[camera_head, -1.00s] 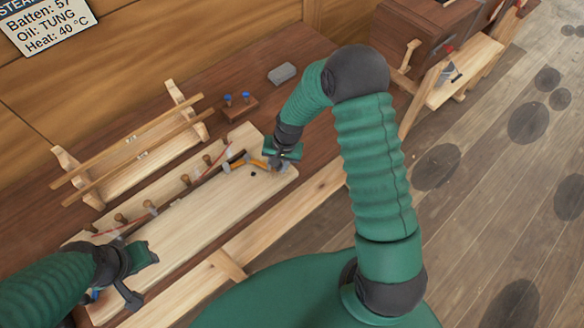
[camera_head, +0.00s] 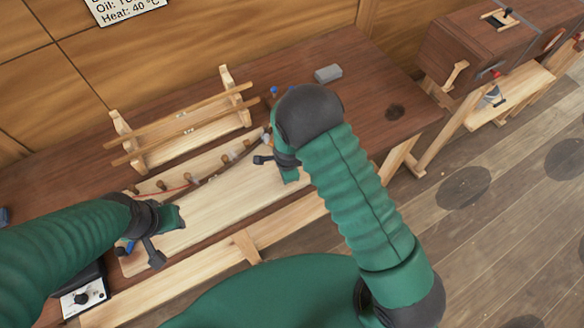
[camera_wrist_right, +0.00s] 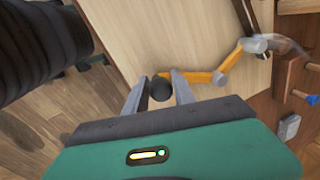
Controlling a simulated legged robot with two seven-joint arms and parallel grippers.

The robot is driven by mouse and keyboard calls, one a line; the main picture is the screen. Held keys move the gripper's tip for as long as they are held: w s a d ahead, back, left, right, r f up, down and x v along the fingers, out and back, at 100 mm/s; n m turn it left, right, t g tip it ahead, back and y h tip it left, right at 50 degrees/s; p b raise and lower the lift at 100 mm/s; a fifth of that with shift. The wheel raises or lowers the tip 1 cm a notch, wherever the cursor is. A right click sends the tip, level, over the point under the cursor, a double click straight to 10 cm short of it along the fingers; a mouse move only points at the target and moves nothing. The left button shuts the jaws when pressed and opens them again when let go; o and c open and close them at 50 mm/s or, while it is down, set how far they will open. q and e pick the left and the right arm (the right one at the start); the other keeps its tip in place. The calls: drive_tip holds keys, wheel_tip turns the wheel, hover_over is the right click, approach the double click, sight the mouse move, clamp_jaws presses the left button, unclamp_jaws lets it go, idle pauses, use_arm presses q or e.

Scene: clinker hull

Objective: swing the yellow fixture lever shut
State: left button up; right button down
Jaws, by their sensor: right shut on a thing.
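The yellow lever (camera_wrist_right: 200,77) shows in the right wrist view as jointed yellow links with grey joints, on the pale board. Its black knob (camera_wrist_right: 161,89) sits between the fingertips of my right gripper (camera_wrist_right: 159,92), which is shut on it. In the head view my right gripper (camera_head: 276,166) is over the board's right end, and my arm hides the lever. My left gripper (camera_head: 163,234) is over the board's left end; its finger gap is not clear. A dark strip (camera_head: 215,175) runs along the pegs on the board (camera_head: 230,190).
A wooden rack (camera_head: 118,122) with two long battens stands behind the board. A grey block (camera_head: 328,73) lies on the dark bench (camera_head: 370,80). A brown chest (camera_head: 465,50) stands at the right. A box with a dial (camera_head: 82,298) is at lower left.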

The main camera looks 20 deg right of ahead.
drive_tip(key=shift+w+a+r+m+p, duration=0.1)
drive_tip(key=shift+w+a+m+p, duration=0.2)
drive_tip(key=shift+a+m+p, duration=0.5)
drive_tip(key=shift+w+a+m, duration=0.15)
drive_tip(key=shift+a+m, duration=0.2)
drive_tip(key=shift+m, duration=0.05)
drive_tip(key=c, duration=1.4)
unclamp_jaws()
drive_tip(key=o, duration=0.3)
drive_tip(key=shift+w, duration=0.1)
drive_tip(key=shift+o, duration=0.2)
drive_tip(key=shift+a, duration=0.1)
drive_tip(key=shift+p, duration=0.3)
drive_tip(key=s+r+p, duration=0.3)
drive_tip(key=r+p, duration=1.1)
drive_tip(key=r, duration=0.2)
drive_tip(key=shift+a, duration=0.35)
